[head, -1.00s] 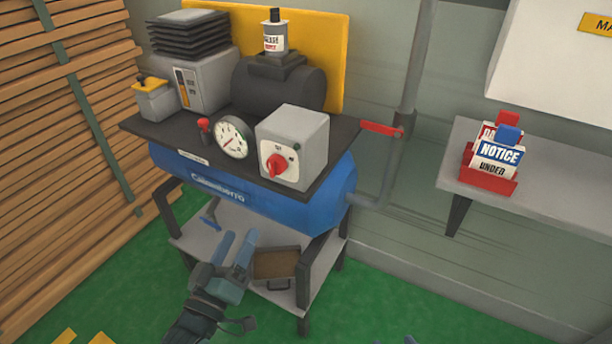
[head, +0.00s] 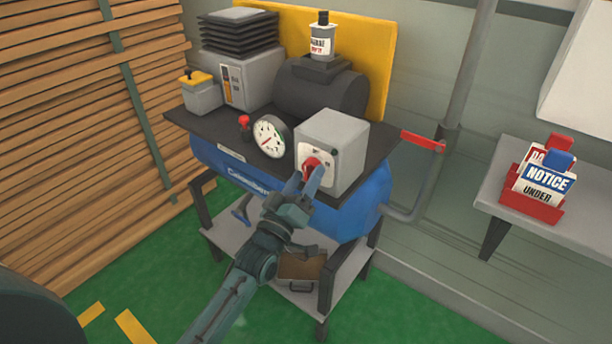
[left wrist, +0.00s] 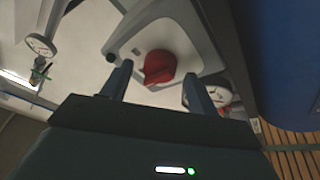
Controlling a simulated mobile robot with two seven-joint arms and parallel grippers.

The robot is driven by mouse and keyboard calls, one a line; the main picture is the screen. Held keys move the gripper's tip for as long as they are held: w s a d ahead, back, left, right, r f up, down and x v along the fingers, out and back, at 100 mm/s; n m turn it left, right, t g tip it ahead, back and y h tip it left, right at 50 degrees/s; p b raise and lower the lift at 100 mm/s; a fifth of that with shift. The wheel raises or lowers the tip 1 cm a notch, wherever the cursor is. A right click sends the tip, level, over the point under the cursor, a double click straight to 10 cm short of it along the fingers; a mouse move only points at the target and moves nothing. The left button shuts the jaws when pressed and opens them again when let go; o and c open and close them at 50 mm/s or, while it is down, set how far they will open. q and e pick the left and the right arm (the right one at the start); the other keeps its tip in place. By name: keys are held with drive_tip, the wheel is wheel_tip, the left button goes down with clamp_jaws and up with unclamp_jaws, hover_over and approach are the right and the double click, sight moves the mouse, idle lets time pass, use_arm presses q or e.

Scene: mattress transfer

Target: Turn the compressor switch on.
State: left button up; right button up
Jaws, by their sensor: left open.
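The compressor switch is a red rotary knob (head: 312,168) on the front of a grey box (head: 338,145) on top of the compressor. It also shows in the left wrist view, where the red knob (left wrist: 158,67) lies ahead of and between the fingers. My left gripper (head: 305,182) is open, with its blue fingertips right in front of the knob. Its fingers (left wrist: 155,88) reach toward either side of the knob; whether they touch it I cannot tell. The fingers partly cover the knob and its plate in the head view. My right gripper is not in view.
The blue compressor tank (head: 345,210) sits on a dark-legged stand. A pressure gauge (head: 269,136) and a small red valve (head: 244,121) are left of the box. A red-handled pipe valve (head: 423,141) is to the right. A grey shelf (head: 500,190) holds notice signs.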

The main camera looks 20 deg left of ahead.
use_arm(q)
drive_tip(key=shift+w+d+r, duration=0.1)
drive_tip(key=shift+w, duration=0.25)
drive_tip(key=shift+c, duration=0.3)
drive_tip(key=c, duration=0.9)
